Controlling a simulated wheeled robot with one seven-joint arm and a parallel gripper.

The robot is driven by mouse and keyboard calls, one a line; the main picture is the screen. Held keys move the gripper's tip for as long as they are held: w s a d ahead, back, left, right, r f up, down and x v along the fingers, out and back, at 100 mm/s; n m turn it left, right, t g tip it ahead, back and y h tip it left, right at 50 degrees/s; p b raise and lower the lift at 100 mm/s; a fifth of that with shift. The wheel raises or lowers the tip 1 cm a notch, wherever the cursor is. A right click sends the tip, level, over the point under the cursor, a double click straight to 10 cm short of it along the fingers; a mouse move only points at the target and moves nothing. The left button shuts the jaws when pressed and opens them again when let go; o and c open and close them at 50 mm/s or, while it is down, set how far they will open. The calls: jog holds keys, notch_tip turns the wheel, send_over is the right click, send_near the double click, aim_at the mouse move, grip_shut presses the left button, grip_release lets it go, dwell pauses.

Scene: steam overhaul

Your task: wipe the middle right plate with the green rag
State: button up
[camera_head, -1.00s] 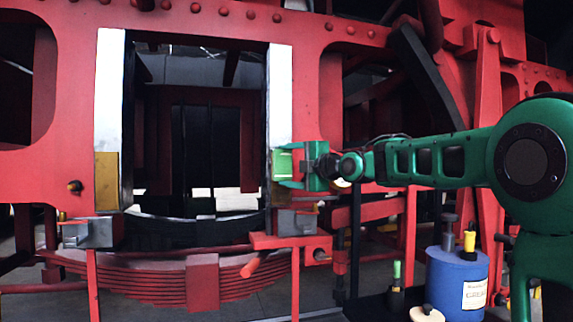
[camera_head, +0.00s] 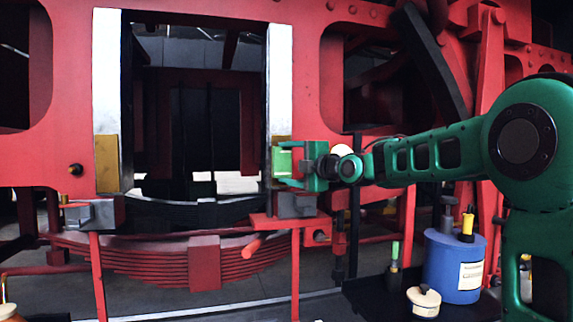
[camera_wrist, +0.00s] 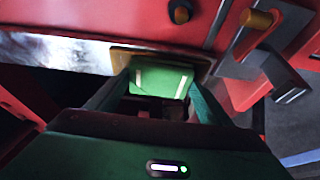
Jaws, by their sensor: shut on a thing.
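The green rag (camera_head: 283,162) is in my gripper (camera_head: 289,164), which is shut on it. The rag is a flat green pad against the lower, brownish part of the right upright plate (camera_head: 280,85). The upper part of this plate is bright white. A thin brownish strip shows above the rag in the head view. In the wrist view the rag (camera_wrist: 160,80) sits between my fingers (camera_wrist: 155,92), and the brownish plate edge (camera_wrist: 190,63) shows around it. The rag's far face and the surface behind it are hidden, so contact is hard to tell.
A matching left upright plate (camera_head: 107,70) flanks the dark opening. A blue drum (camera_head: 452,265) and a cream pot (camera_head: 424,300) stand at lower right. A knob (camera_wrist: 180,12) protrudes near the plate.

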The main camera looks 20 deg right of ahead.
aim_at(285, 175)
jog(key=shift+f, duration=3.85)
jog(key=shift+s+d, duration=0.1)
jog(key=shift+s, duration=2.85)
jog(key=s, duration=0.3)
